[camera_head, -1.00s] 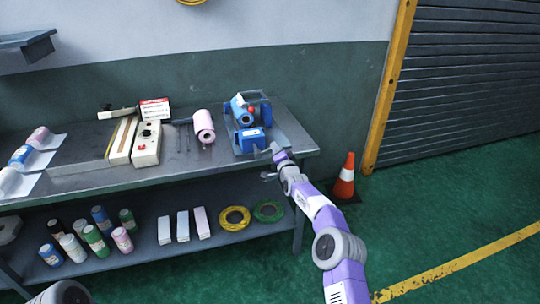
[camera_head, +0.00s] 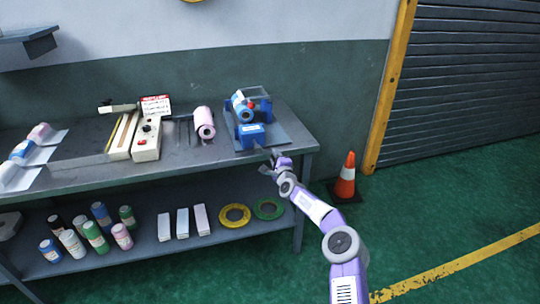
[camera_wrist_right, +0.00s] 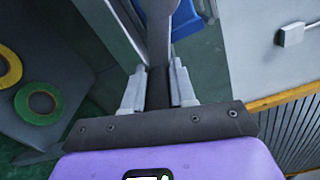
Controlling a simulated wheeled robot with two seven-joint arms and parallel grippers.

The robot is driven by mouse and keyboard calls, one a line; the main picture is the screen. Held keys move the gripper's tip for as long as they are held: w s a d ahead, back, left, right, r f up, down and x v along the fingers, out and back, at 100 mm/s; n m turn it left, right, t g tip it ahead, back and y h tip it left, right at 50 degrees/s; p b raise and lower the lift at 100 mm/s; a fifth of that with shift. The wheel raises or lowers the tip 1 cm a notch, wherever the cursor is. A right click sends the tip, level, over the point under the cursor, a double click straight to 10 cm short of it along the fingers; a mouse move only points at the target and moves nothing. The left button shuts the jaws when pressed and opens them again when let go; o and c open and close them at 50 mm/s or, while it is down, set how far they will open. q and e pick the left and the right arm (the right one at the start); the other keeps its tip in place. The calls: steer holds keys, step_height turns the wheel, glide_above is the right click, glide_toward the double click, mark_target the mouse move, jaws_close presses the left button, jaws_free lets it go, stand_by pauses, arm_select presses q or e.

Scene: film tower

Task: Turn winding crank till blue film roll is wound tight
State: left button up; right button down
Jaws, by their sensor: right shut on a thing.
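My right gripper (camera_head: 269,160) is at the bench's front edge, just in front of the blue box. In the right wrist view the gripper (camera_wrist_right: 158,88) is shut on a grey bar (camera_wrist_right: 158,22), which looks like the winding crank. The crank is too small to make out in the head view. I cannot tell how tight the roll is. My left gripper is not in view.
Several bottles, boxes and tape rings (camera_head: 235,215) fill the lower shelf. An orange cone (camera_head: 347,175) stands on the floor right of the bench.

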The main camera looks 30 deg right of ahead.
steer(key=shift+w+a+f, duration=0.1)
steer(key=shift+a+f, duration=0.25)
steer(key=shift+a, duration=0.05)
steer(key=c, duration=0.9)
jaws_free()
steer(key=shift+w, duration=0.1)
steer(key=shift+d+r, duration=0.1)
steer(key=shift+s+r+p, duration=0.1)
steer(key=shift+s+p, duration=0.2)
steer(key=shift+s, duration=0.5)
steer(key=s, duration=0.3)
steer(key=s+a+p, duration=0.1)
steer(key=s, duration=0.2)
steer(key=shift+a+p, duration=0.15)
steer(key=shift+p, duration=0.15)
